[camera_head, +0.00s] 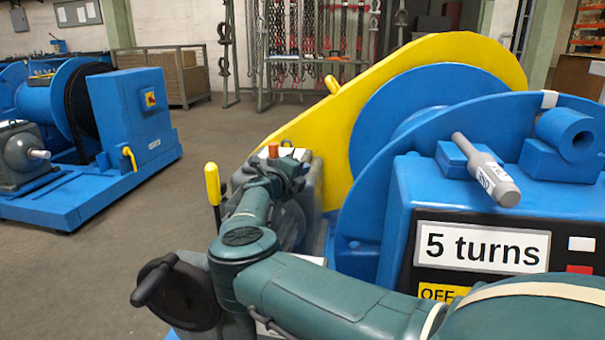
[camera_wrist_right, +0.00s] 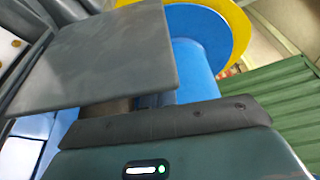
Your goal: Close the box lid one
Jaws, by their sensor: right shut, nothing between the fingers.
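A grey box (camera_head: 313,190) stands beside the yellow guard, mostly hidden behind my right arm and gripper. A flat dark grey panel (camera_wrist_right: 105,60), which looks like its lid, fills the upper left of the right wrist view, tilted and close to the camera. My right gripper (camera_head: 277,175) is at the top of the grey box, shut and empty. I cannot tell whether it touches the panel. Its fingertips are hidden in the right wrist view. My left gripper is not in view.
A blue machine housing (camera_head: 400,200) with a "5 turns" sign and a loose grey handle (camera_head: 486,170) stands at right. A yellow guard (camera_head: 335,110) rises behind the box. A yellow-handled lever (camera_head: 212,184) stands left of my right forearm.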

